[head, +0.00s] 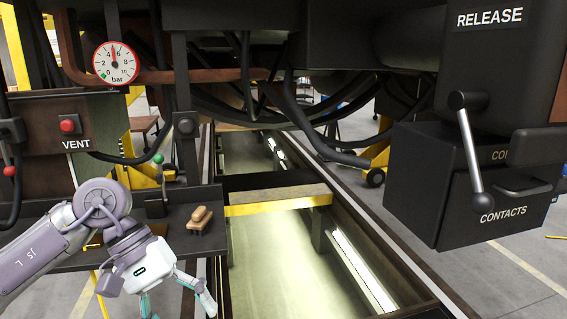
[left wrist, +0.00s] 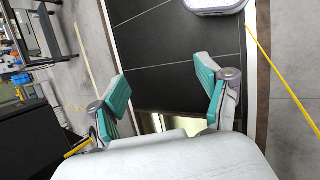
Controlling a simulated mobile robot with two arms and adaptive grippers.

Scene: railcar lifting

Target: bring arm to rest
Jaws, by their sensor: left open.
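My left arm comes in from the left in the head view, and my left gripper (head: 178,300) hangs low in front of the dark shelf, pointing down. In the left wrist view my left gripper (left wrist: 165,90) has its two teal fingers spread wide with nothing between them. Behind the fingers are a dark panelled surface and grey floor. My right gripper is not in view.
A dark shelf (head: 100,262) carries a small wooden-handled item (head: 201,219) close to my gripper. Above are a red VENT button (head: 67,125) and a pressure gauge (head: 116,62). A lit pit (head: 270,265) with a yellow-edged crosspiece (head: 278,203) lies at centre. A black CONTACTS box (head: 420,190) and RELEASE lever (head: 469,145) are right.

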